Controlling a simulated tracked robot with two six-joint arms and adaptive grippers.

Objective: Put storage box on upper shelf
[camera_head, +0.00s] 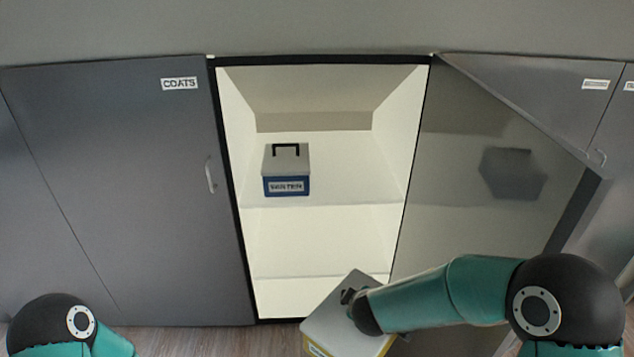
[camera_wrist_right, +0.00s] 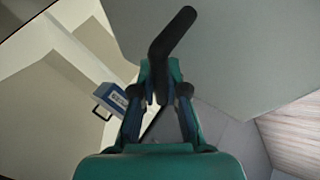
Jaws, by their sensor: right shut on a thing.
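A storage box (camera_head: 340,318) with a light grey lid and a yellow body with a label hangs tilted at the bottom of the head view. My right gripper (camera_head: 352,300) is shut on its black handle, which shows in the right wrist view (camera_wrist_right: 172,45) with the grey lid (camera_wrist_right: 235,50) behind it. The box is in front of the open cupboard, lower than its upper shelf (camera_head: 350,185). A lower shelf (camera_head: 330,277) shows beneath. My left gripper is out of view; only part of that arm shows at bottom left.
A blue box (camera_head: 286,180) with a grey lid stands at the left of the upper shelf; the shelf to its right is clear. The open door (camera_head: 490,185) stands at right, a dark box-shaped patch on it. The closed COATS door (camera_head: 130,190) is at left.

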